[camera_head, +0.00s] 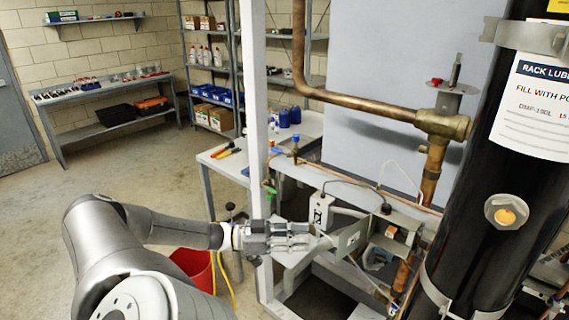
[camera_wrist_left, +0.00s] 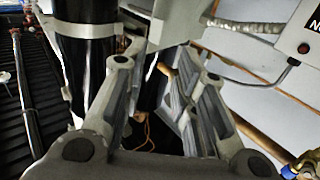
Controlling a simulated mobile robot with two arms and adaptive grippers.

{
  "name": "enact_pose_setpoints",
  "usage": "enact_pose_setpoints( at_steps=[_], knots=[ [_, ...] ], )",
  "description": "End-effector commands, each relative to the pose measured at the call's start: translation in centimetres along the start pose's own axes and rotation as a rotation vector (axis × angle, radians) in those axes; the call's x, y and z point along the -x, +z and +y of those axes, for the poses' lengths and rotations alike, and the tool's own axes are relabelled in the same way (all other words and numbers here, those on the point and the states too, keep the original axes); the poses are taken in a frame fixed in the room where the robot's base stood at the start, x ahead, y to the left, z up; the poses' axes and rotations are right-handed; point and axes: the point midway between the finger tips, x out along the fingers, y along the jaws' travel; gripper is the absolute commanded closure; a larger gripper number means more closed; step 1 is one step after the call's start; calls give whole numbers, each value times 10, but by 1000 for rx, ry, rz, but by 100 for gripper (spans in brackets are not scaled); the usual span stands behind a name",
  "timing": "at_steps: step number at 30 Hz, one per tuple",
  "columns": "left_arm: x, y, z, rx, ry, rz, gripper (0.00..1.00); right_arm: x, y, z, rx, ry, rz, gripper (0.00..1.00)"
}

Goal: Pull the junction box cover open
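A grey plate (camera_head: 351,239), apparently the junction box cover, stands at an angle left of an open-looking space with small parts (camera_head: 391,232) by the copper pipes. My left gripper (camera_head: 316,241) reaches in from the left, its fingertips close to the plate's left side. I cannot tell whether they touch it. In the left wrist view the fingers (camera_wrist_left: 160,55) are apart, with a gap between them and nothing clearly held. A grey box (camera_wrist_left: 184,14) shows just beyond and above the fingertips there. My right gripper is not in view.
A large black cylinder (camera_head: 512,160) stands at the right. A white frame post (camera_head: 254,120) rises behind my left gripper. A white switch box (camera_head: 321,211) sits just above the fingers. A red bucket (camera_head: 194,266) stands on the floor; open floor lies left.

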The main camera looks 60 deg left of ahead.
Motion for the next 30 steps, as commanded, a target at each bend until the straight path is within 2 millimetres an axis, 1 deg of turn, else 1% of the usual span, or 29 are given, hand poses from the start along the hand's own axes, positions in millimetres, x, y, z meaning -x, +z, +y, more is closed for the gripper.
enact_pose_setpoints(
  at_steps=[1,4,9,27,30],
  knots=[
    [9,1,0,2,-4,-2,73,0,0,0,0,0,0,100],
    [23,1,1,1,-3,-2,73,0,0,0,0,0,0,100],
    [35,0,2,1,0,-2,73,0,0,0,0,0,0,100],
    [36,0,2,0,1,-2,73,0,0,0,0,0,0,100],
    [40,5,-1,-4,-17,-11,73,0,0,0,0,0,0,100]
  ],
)
